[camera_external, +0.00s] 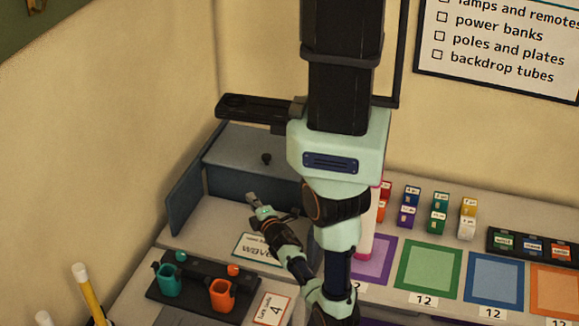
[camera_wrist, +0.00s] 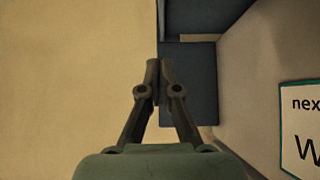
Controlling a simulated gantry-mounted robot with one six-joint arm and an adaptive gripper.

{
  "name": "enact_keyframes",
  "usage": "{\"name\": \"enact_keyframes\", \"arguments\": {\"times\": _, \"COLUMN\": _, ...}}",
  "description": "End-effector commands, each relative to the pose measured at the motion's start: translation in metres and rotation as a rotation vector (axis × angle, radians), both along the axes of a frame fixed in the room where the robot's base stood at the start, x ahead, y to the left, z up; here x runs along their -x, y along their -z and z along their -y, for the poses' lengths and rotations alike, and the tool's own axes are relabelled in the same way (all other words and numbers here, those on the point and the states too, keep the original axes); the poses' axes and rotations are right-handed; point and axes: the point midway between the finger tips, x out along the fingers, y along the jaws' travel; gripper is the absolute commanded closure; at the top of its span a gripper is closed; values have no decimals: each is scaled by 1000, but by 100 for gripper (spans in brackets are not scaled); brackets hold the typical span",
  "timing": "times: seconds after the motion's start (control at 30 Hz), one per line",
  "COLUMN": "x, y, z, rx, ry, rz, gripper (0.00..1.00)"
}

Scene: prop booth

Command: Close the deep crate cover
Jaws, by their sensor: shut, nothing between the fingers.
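The panel (camera_wrist: 190,85) also shows in the wrist view, below the crate's dark edge (camera_wrist: 200,15). My gripper (camera_external: 251,198) is shut and empty, in front of the crate. In the wrist view its fingertips (camera_wrist: 160,68) overlap the panel's left edge; I cannot tell whether they touch. My arm hides the crate's right end.
A white card (camera_external: 262,249) lies on the counter near my gripper. A dark tray (camera_external: 195,290) with teal and orange items stands at the front left. Coloured squares (camera_external: 428,266) and small boxes (camera_external: 438,213) are on the right. The cream wall (camera_wrist: 70,80) is close on the left.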

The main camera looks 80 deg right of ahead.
Motion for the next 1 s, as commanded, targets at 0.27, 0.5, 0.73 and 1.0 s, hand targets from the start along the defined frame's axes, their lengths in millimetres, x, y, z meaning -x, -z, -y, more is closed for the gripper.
{"name": "enact_keyframes", "arguments": {"times": 0.27, "x": -3, "y": -2, "z": 8, "rx": -1, "ry": 12, "rz": 1, "gripper": 100}}
{"name": "enact_keyframes", "arguments": {"times": 0.5, "x": -34, "y": -2, "z": 45, "rx": 1, "ry": 11, "rz": 1, "gripper": 100}}
{"name": "enact_keyframes", "arguments": {"times": 0.73, "x": -60, "y": -4, "z": 84, "rx": -2, "ry": 14, "rz": -1, "gripper": 100}}
{"name": "enact_keyframes", "arguments": {"times": 1.0, "x": -56, "y": -2, "z": 113, "rx": -2, "ry": 12, "rz": -1, "gripper": 100}}
